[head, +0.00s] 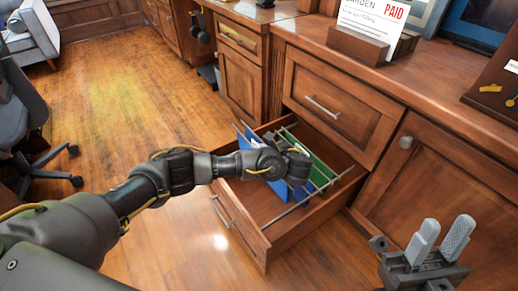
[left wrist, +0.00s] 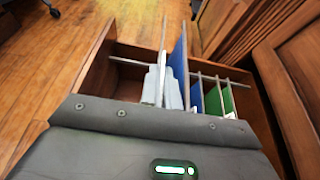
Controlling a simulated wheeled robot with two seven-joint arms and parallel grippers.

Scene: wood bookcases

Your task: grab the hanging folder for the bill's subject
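The open lower drawer (head: 285,237) holds hanging folders on metal rails. A blue folder (head: 278,190) is under my left gripper (head: 297,165); it also shows in the left wrist view (left wrist: 181,55). There my left gripper's pale fingers (left wrist: 163,88) lie close on both sides of its top bar, and it appears shut on it. This folder stands apart from the others and reaches past the rail. A second blue folder (left wrist: 196,97) and a green folder (head: 320,170) hang to the right. The bill (head: 372,22) reads PAID in red and partly "ARDEN". My right gripper (head: 443,241) is open and empty.
The bill stands in a wooden holder (head: 358,46) on the cabinet top. A closed drawer (head: 335,105) is above the open one, with a cabinet door (head: 430,170) to the right. An office chair (head: 22,125) stands left. The floor (head: 120,80) between is clear.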

